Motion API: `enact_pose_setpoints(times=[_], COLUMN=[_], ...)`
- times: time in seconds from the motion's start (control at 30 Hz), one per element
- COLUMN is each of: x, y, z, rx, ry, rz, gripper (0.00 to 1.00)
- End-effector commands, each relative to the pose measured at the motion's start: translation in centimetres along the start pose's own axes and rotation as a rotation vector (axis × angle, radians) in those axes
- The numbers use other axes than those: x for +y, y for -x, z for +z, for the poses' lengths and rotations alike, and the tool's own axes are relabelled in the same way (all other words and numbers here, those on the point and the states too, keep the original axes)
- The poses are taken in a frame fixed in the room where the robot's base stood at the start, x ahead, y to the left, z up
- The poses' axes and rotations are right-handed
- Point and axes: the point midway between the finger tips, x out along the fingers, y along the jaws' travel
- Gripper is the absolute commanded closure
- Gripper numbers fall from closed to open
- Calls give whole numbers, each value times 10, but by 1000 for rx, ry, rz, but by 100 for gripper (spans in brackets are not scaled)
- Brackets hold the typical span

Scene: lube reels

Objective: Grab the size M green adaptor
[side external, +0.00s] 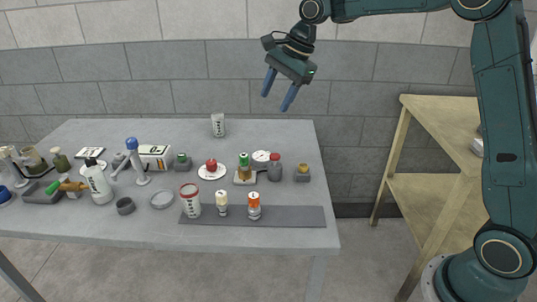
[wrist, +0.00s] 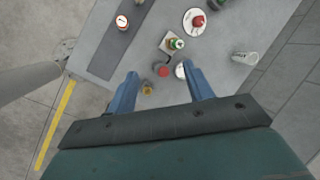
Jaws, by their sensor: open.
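My gripper (side external: 275,101) is open and empty, high above the right back part of the table. Its two blue fingers also show in the wrist view (wrist: 160,71), spread apart. A green-topped piece with an amber body (side external: 244,167) stands on a small light base; it also shows in the wrist view (wrist: 176,44), beyond the fingertips. Another green-topped piece (side external: 181,161) sits on a grey block farther left. A bright green piece (side external: 53,187) lies near the table's left side. No size marking is readable, so I cannot tell which is size M.
A grey-and-red container (side external: 275,171) and a brass-topped block (side external: 302,174) stand right of the amber piece. A red-topped piece (side external: 211,165) sits on a white plate. A wooden shelf (side external: 440,107) is at right.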

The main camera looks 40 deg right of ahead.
Motion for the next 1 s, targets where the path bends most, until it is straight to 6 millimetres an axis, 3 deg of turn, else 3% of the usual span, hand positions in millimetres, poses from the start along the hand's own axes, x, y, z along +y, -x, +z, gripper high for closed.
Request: enact_pose_setpoints(times=[0.2,0.5,0.7,1.0], x=[-27,-49,-53,-53], y=[-44,-102,-121,-126], z=[-25,-56,-66,-67], rx=[-32,-61,-67,-69], ry=[-227,-508,-604,-621], rz=[37,87,104,108], gripper=[48,48,48,48])
